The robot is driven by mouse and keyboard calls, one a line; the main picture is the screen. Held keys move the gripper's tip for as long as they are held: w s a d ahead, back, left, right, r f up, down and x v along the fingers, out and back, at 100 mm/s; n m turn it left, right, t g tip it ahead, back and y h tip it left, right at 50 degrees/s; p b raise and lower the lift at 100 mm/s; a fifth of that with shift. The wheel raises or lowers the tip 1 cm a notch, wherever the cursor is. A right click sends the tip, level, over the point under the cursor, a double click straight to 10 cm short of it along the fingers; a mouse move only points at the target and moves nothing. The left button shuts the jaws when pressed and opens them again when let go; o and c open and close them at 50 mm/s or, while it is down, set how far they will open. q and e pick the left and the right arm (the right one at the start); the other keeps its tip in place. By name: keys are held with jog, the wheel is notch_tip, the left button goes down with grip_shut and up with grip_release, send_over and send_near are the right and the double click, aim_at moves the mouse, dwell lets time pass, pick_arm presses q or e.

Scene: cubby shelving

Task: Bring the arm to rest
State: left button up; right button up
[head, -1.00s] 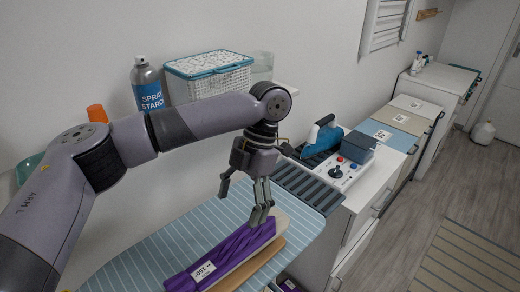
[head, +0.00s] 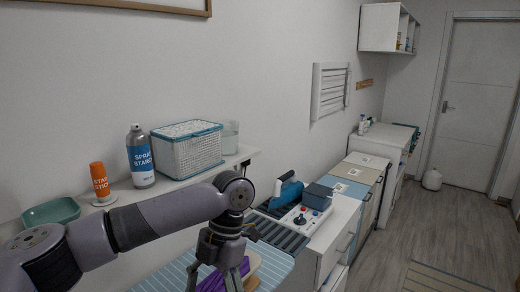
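My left arm comes in from the lower left, and its gripper (head: 214,283) hangs downward at the bottom edge of the head view. Its fingers are spread apart and look open, with nothing seen between them; the tips are close to the frame edge. I cannot tell how far above the cloth the gripper is. My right gripper is not in view.
A wall shelf (head: 190,181) behind the arm holds a spray starch can (head: 140,158), an orange bottle (head: 99,180), a teal bowl (head: 50,213) and a lidded basket (head: 187,150). Open floor (head: 400,235) lies at the right.

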pick_arm(q)
jog(key=s+d+f+n+t+h, duration=0.1)
jog(key=s+d+f+n+h, duration=0.3)
jog(key=s+d+f+n, duration=0.35)
jog(key=s+d+f+n+t+h, duration=0.25)
jog(key=s+d+f+n, duration=0.2)
jog(key=f+n, duration=0.5)
jog(key=s+a+f+n+t+y, duration=0.25)
jog(key=s+a+n, duration=0.25)
jog(key=a+n, duration=0.7)
jog(key=s+a+f+n+t+y, duration=0.1)
jog(key=s+a+f+n, duration=0.3)
jog(key=a+n, duration=0.75)
notch_tip(320, 180, down, 25)
jog(key=s+g, duration=0.1)
jog(key=s, duration=0.1)
jog(key=s+a+f+g, duration=0.1)
jog(key=s+a+f, duration=0.1)
jog(key=s+f, duration=1.4)
jog(key=shift+s+f+g+y, duration=0.3)
jog(key=shift+s, duration=0.05)
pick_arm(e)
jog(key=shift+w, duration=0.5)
